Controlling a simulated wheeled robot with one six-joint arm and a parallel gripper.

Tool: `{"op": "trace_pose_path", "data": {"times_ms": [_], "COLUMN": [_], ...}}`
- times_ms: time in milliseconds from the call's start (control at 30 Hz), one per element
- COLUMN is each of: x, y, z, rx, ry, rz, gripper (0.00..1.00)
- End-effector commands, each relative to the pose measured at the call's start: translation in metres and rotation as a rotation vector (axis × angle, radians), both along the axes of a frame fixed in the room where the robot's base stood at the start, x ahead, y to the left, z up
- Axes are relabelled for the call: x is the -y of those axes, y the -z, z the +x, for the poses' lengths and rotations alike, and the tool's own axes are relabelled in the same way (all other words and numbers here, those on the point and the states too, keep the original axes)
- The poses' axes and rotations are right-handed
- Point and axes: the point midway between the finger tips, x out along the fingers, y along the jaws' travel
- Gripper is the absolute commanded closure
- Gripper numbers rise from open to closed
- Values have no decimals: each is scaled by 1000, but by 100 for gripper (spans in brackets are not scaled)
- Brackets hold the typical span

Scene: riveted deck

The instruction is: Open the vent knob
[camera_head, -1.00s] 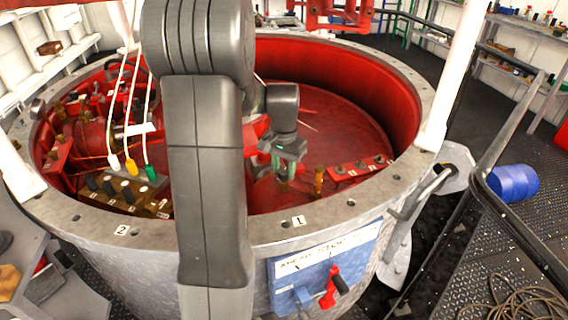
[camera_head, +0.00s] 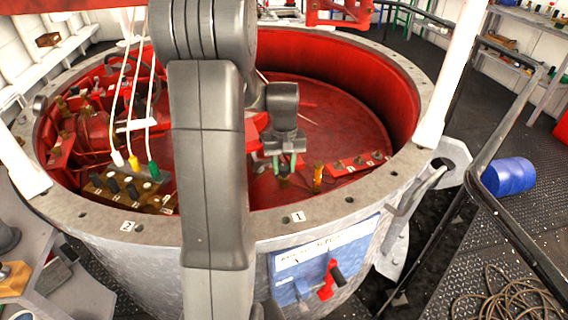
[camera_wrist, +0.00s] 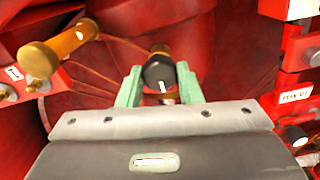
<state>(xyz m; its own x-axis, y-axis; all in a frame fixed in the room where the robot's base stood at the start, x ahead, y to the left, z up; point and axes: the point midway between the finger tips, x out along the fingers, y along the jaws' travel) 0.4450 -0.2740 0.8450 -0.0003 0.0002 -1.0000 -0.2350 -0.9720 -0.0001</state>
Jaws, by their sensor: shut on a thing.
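A black knob (camera_wrist: 158,72) with a white mark on its face and a brass base behind it sits in the middle of the wrist view. I cannot read a label on it. The two green fingers of my gripper (camera_wrist: 160,84) stand on its left and right sides and are shut on it. The head view shows my gripper (camera_head: 284,163) low inside the red-lined tub, pointing down. The knob itself is small and mostly hidden between the fingers there.
A red strip with small knobs (camera_head: 352,167) lies to the right. The metal tub rim (camera_head: 345,200) surrounds the work area. A brass switch block (camera_head: 125,192) sits at left.

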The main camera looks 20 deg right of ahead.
Motion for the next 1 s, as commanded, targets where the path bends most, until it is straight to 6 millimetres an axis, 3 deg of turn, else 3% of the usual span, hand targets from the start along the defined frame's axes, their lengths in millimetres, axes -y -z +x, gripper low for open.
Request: {"op": "trace_pose_path", "data": {"times_ms": [500, 533, 600, 1000], "x": [0, 0, 0, 0], "y": [0, 0, 0, -7], "z": [0, 0, 0, 0], "rx": [1, 1, 1, 1], "ry": [-18, -18, -18, -17], "rz": [-1, -1, -1, 0], "gripper": [91, 62, 48, 46]}}
